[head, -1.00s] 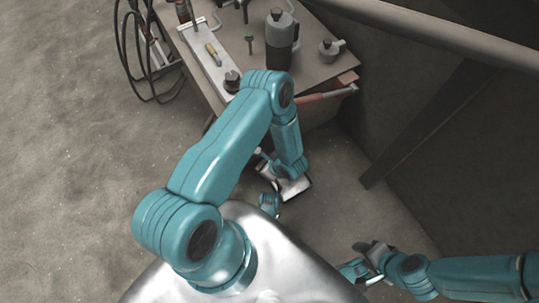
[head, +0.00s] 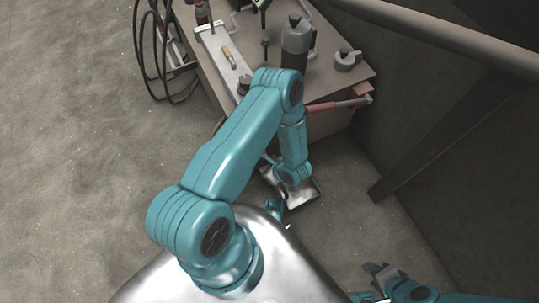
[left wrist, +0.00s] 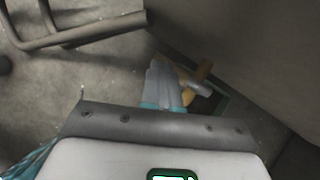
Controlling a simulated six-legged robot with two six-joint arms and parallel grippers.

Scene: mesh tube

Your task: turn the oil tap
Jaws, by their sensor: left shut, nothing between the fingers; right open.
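I cannot make out the oil tap for certain in any view. In the left wrist view, a yellow-brown piece with a short silvery bar (left wrist: 199,87) shows just beyond my left gripper (left wrist: 165,72); it may be part of the tap. The gripper's pale fingers are together with nothing between them, and partly cover this piece. I cannot tell whether they touch it. In the head view, my left gripper (head: 274,208) is low over the floor in front of the table, partly hidden by its wrist. My right gripper (head: 376,276) is open and empty at the lower right.
A table (head: 335,82) at the top carries a grey jug (head: 297,45), a small grey can (head: 346,60) and a white board (head: 222,60). A red bar (head: 335,107) sticks out at its front. Black cables (head: 150,55) hang at left. A wall closes the right; the left floor is clear.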

